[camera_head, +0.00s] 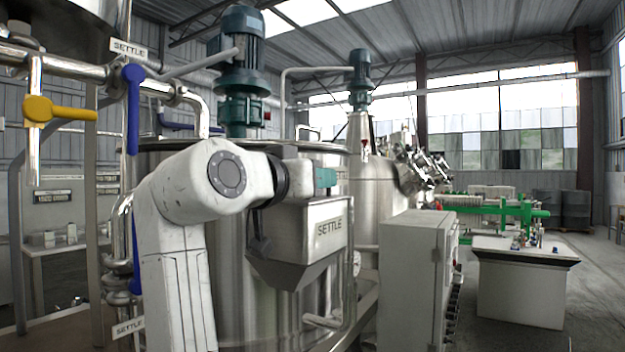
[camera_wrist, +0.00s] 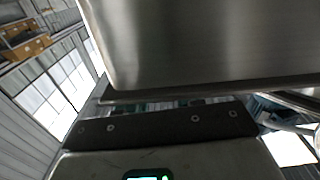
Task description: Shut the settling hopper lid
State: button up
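The settling hopper (camera_head: 300,240) is a grey steel box with a sloped bottom and a SETTLE label, on the front of the large tank in the head view. My white arm reaches across its upper left, and the hopper's top is largely hidden. I cannot make out the lid or its angle there. In the wrist view a broad smooth steel panel (camera_wrist: 210,45) fills the top, close to my gripper (camera_wrist: 155,125). I cannot tell whether this panel is the lid or a hopper wall. My gripper shows as a dark screwed bar; its fingers cannot be made out.
The steel tank (camera_head: 235,290) stands behind the hopper, with a green motor (camera_head: 238,85) on top. Pipes with a blue valve handle (camera_head: 132,110) and a yellow one (camera_head: 60,112) are at left. A grey cabinet (camera_head: 410,275) stands close at right. Open floor lies far right.

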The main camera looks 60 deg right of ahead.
jog(key=a+b, duration=0.1)
jog(key=a, duration=0.9)
jog(key=shift+s+a, duration=0.15)
jog(key=shift+a, duration=0.25)
